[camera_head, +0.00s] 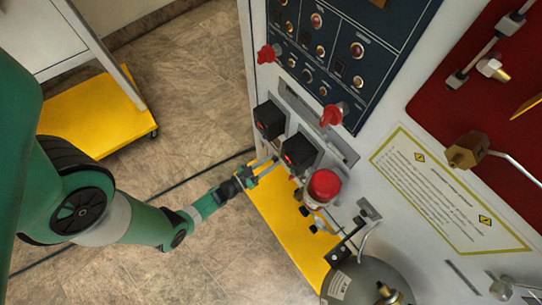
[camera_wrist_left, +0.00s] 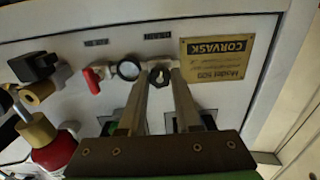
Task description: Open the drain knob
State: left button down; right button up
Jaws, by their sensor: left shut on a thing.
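A small dark knob with a pale centre (camera_wrist_left: 161,78), which I take to be the drain knob, sits on the white panel in the left wrist view. The fingers of my left gripper (camera_wrist_left: 157,73) reach up to it from below, one on each side, and are shut on it. In the head view my left gripper (camera_head: 266,166) is at the lower part of the machine front, beside the black box units. The knob cannot be made out there. My right gripper is not in view.
In the left wrist view a black ring (camera_wrist_left: 128,70) and a red lever (camera_wrist_left: 92,82) are close left of the knob. A brass-coloured name plate (camera_wrist_left: 225,60) is to the right. In the head view, a red cap (camera_head: 324,186) and grey tank (camera_head: 366,285) stand right of the gripper.

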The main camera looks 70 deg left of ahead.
pick_arm(q)
jog(key=shift+n, duration=1.4)
jog(key=c, duration=0.6)
grip_release()
jog(key=shift+s, duration=0.1)
